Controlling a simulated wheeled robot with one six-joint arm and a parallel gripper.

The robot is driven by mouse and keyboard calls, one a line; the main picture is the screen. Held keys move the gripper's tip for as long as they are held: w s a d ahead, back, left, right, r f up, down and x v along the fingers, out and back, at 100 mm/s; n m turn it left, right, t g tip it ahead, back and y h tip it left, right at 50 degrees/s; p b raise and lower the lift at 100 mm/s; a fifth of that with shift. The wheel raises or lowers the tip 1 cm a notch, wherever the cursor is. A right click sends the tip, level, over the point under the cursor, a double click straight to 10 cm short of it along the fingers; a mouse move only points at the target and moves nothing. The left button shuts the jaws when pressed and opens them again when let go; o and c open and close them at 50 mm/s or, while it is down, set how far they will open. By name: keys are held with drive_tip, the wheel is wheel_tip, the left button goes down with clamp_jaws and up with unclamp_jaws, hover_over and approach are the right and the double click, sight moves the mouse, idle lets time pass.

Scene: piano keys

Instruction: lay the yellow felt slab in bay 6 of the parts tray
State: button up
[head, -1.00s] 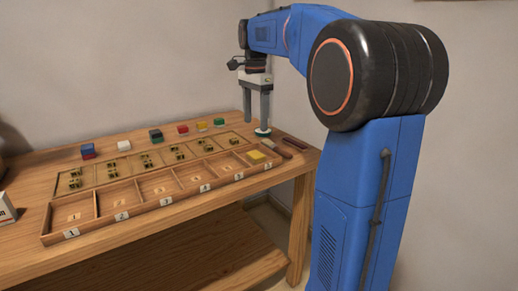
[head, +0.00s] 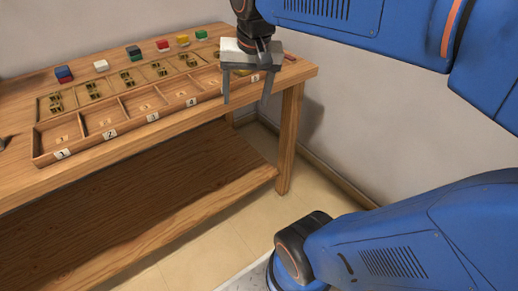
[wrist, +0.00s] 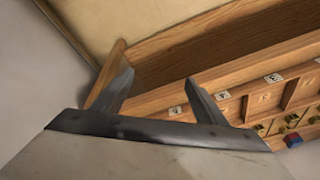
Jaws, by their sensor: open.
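The parts tray (head: 132,126) lies along the front of the table in the head view, its bays numbered on the front wall. Bays 1 to 4 look empty.
Several coloured blocks stand behind the tray, including a blue-and-red one (head: 64,74), a white one (head: 101,66) and a yellow-topped one (head: 182,40). The wooden table (head: 160,140) has a lower shelf (head: 150,190) that looks bare. A wall stands behind and to the right.

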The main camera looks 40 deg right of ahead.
drive_tip(key=s+a+f+n+t, duration=0.1)
drive_tip(key=s+a+f+n, duration=0.2)
drive_tip(key=s+f+n, duration=0.3)
drive_tip(key=s+f, duration=0.3)
drive_tip(key=f, duration=0.1)
drive_tip(key=shift+s+t, duration=0.3)
drive_tip(key=shift+s, duration=0.05)
